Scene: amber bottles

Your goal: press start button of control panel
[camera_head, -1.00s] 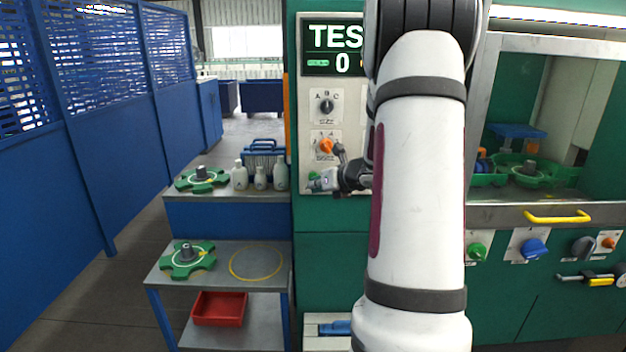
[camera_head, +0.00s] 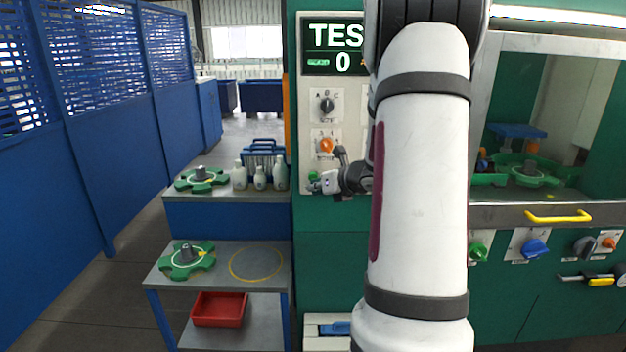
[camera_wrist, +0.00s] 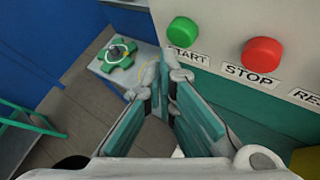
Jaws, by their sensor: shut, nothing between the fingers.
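The control panel (camera_head: 304,110) is a light plate on the green machine, with a display reading "TES" and "0" and selector knobs below. In the wrist view its green START button (camera_wrist: 184,31) is at the upper middle, above a START label (camera_wrist: 187,56). The red STOP button (camera_wrist: 262,55) is to its right. My gripper (camera_wrist: 165,72) is shut and empty, its fingertips just below and left of the START label. In the head view my gripper (camera_head: 316,186) is at the panel's lower part, and the green button (camera_head: 313,175) shows just above it. I cannot tell whether it touches the panel.
A shelf (camera_head: 210,250) left of the panel holds green fixtures (camera_head: 188,258), pale bottles and a red bin (camera_head: 219,309). A blue fence (camera_head: 130,110) stands further left. At right are a machine window, a yellow handle (camera_head: 556,216) and more knobs.

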